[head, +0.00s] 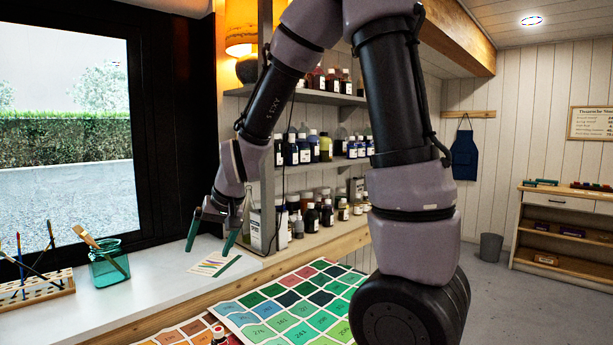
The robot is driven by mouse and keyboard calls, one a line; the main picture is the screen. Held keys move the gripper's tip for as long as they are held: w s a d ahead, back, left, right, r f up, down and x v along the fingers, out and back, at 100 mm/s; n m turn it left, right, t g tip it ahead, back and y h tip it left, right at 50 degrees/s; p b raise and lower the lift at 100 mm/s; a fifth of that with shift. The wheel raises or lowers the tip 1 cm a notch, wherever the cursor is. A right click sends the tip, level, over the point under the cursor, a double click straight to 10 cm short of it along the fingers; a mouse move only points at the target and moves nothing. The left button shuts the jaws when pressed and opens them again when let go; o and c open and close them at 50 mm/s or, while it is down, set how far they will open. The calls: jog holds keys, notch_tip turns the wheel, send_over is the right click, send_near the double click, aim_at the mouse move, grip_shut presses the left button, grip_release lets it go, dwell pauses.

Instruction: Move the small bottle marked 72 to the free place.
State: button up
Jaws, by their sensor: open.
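My gripper (212,240) is open and empty, with its two green fingers pointing down over the white counter (150,300). A striped card (214,264) lies below the fingers. A small bottle (218,335) with a dark reddish top is partly in view at the bottom edge, by the colour charts. Several small dark bottles with pale labels (312,218) stand on the lowest shelf, right of my gripper. I cannot read 72 on any bottle, and I cannot make out a free place.
A colour chart of numbered green squares (300,308) lies on the wooden bench. A clear bottle (253,222) stands right behind my gripper. A teal glass jar with brushes (108,266) and a brush rack (35,290) stand at left. Higher shelves (340,97) hold more bottles.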

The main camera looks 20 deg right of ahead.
jog(key=s+d+r+m+t+h, duration=0.1)
jog(key=s+d+r+m+t, duration=0.1)
jog(key=s+d+r, duration=1.3)
notch_tip(320, 180, up, 2)
jog(key=d+m, duration=0.1)
jog(key=d, duration=0.1)
jog(key=shift+s+d+r+m+t, duration=0.25)
jog(key=shift+s+d+m+t, duration=0.05)
jog(key=shift+s+d+m, duration=0.1)
jog(key=shift+w, duration=0.1)
